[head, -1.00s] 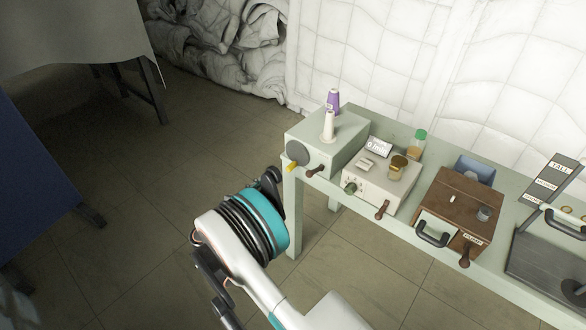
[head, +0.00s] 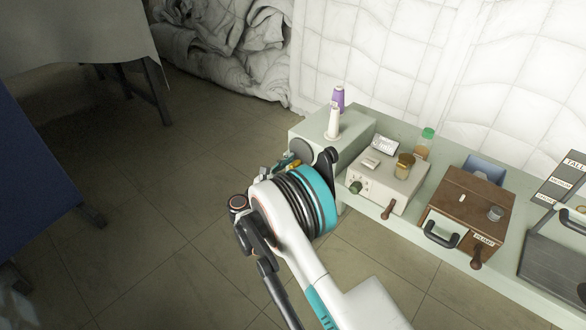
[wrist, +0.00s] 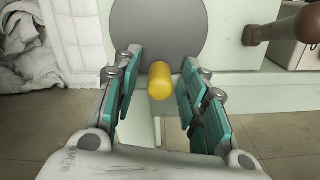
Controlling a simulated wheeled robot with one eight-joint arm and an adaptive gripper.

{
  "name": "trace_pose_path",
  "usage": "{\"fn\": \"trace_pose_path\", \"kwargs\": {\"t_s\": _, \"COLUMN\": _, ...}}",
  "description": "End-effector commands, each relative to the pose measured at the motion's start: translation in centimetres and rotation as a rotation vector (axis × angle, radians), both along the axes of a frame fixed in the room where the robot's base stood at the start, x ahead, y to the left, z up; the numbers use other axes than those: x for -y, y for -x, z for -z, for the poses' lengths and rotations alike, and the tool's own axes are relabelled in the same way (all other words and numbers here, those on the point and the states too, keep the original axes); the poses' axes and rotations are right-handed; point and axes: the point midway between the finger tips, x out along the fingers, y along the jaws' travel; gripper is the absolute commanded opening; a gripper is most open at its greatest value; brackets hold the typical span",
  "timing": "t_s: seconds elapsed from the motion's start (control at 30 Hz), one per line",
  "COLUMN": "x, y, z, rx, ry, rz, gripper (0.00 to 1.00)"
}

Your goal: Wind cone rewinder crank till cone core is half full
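The cone rewinder is a pale green box (head: 318,122) at the left end of the bench, with a white cone (head: 333,122) and a purple cone (head: 338,98) on top. Its grey crank disc (wrist: 160,28) faces my gripper in the wrist view, with a yellow handle (wrist: 161,80) sticking out toward me. My gripper (wrist: 163,95) is open, its teal-padded fingers on either side of the yellow handle, with gaps visible on both sides. In the head view my arm hides most of the handle and gripper.
A brown knob handle (wrist: 285,28) sticks out to the right of the disc. Along the bench (head: 355,205) stand a beige box with dials (head: 378,185) and a brown wooden box (head: 465,205).

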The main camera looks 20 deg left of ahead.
Motion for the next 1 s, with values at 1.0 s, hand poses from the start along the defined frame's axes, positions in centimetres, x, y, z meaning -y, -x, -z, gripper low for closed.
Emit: {"fn": "trace_pose_path", "kwargs": {"t_s": 1.0, "x": -0.71, "y": -0.22, "z": -0.05, "rx": 0.064, "ry": -0.156, "rz": -0.001, "gripper": 0.00}}
